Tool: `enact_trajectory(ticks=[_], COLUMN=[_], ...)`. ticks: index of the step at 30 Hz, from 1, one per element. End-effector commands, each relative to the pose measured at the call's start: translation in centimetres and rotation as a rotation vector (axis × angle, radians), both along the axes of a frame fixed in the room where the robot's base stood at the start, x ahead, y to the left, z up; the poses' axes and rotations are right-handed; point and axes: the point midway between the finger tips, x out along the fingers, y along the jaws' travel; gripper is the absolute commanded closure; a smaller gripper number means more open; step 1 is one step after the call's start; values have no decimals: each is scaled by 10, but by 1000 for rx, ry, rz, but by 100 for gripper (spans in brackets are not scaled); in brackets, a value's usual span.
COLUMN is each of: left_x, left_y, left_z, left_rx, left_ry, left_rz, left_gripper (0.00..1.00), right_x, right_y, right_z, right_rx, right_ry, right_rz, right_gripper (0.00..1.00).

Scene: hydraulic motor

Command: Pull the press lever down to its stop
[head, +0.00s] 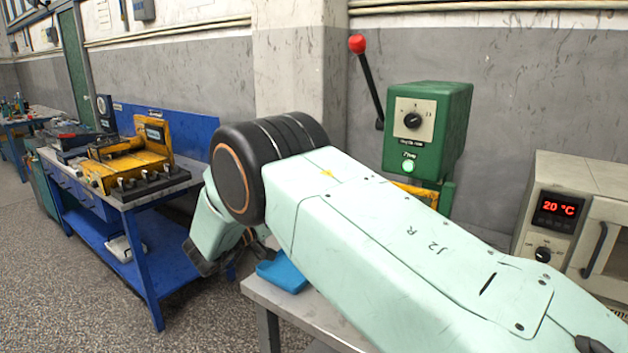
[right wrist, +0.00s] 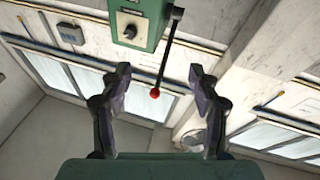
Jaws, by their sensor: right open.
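The green press head (head: 427,130) stands at the wall and has a dial and a lit green button. Its black press lever (head: 369,80) points up, tilted left, with a red knob (head: 357,44) on top. In the right wrist view the press (right wrist: 138,24) appears upside down, with the lever (right wrist: 167,50) and red knob (right wrist: 155,93) between the finger lines. My right gripper (right wrist: 158,74) is open and empty; the knob looks beyond the fingertips and untouched. In the head view my right arm hides the lower press. My left gripper is not in view.
An oven (head: 557,215) showing 20 °C stands at the right. A blue workbench (head: 140,215) with a yellow machine (head: 128,155) is at the left. A blue object (head: 283,272) lies on the table (head: 262,292) under my arm. Wall space around the knob is clear.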

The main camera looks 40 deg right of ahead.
Motion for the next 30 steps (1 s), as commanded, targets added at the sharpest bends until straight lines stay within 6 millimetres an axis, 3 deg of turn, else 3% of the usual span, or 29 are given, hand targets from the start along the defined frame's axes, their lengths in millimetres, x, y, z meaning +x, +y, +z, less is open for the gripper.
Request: enact_trajectory(ticks=[6, 24, 27, 30], left_x=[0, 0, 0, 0], left_y=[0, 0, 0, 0], left_z=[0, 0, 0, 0], left_rx=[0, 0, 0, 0], left_ry=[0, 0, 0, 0], left_rz=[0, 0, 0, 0], left_gripper=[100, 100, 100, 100], right_x=[-1, 0, 16, 37], right_y=[13, 13, 14, 20], right_z=[-4, -5, -13, -36], right_rx=[1, 8, 42, 82], right_ry=[0, -24, -79, -68], right_rz=[1, 11, 113, 298], right_gripper=[38, 38, 38, 38])
